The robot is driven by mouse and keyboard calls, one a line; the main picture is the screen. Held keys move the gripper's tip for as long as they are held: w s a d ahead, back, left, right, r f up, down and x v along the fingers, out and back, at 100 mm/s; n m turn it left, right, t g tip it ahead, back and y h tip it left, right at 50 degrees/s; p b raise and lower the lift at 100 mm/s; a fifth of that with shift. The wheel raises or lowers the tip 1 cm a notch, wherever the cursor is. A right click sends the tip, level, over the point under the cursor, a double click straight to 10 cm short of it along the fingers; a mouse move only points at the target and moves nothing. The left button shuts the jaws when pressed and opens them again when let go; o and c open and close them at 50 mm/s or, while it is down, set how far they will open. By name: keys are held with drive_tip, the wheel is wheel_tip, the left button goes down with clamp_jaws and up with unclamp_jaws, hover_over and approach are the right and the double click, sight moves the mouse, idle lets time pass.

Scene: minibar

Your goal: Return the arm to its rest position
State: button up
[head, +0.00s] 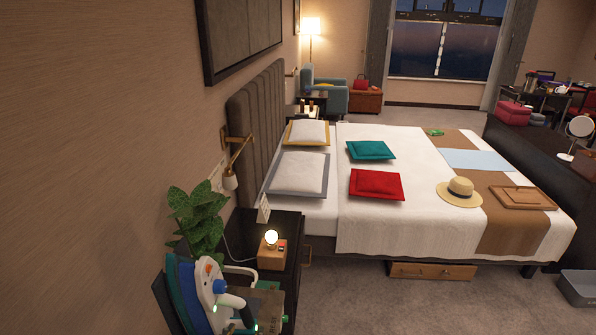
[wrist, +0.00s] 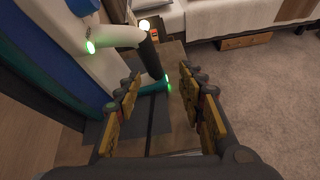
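In the wrist view my gripper (wrist: 160,86) has its two fingers wide apart, with nothing held between them. Beyond the gap are a dark vertical edge and a brownish surface below the bedside lamp. White tubular parts with green lights cross the upper left of that view, close to the left finger. The gripper cannot be clearly made out in the head view; white and dark parts with green lights crowd its bottom left.
A dark nightstand (head: 288,228) with a lit lamp (head: 271,238) and a leafy plant (head: 197,215) stand close by. The bed (head: 400,225) lies to the right, holding cushions, a straw hat (head: 459,191) and a wooden tray (head: 517,198). Carpet (head: 420,305) is clear in front.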

drive_tip(key=s+d+f+m+g+h, duration=0.1)
drive_tip(key=s+d+m+g, duration=0.35)
drive_tip(key=d+m, duration=0.4)
drive_tip(key=s+d+f+m+g, duration=0.1)
drive_tip(key=s+d+m+g, duration=0.35)
drive_tip(key=d+m, duration=0.4)
drive_tip(key=s+d+r+m+t+y+p, duration=0.1)
drive_tip(key=d+r+m+t+y, duration=0.1)
drive_tip(key=d+r+m, duration=1.1)
drive_tip(key=d+m, duration=0.2)
drive_tip(key=m, duration=0.1)
drive_tip(key=shift+d+r, duration=0.15)
drive_tip(key=shift+r, duration=0.2)
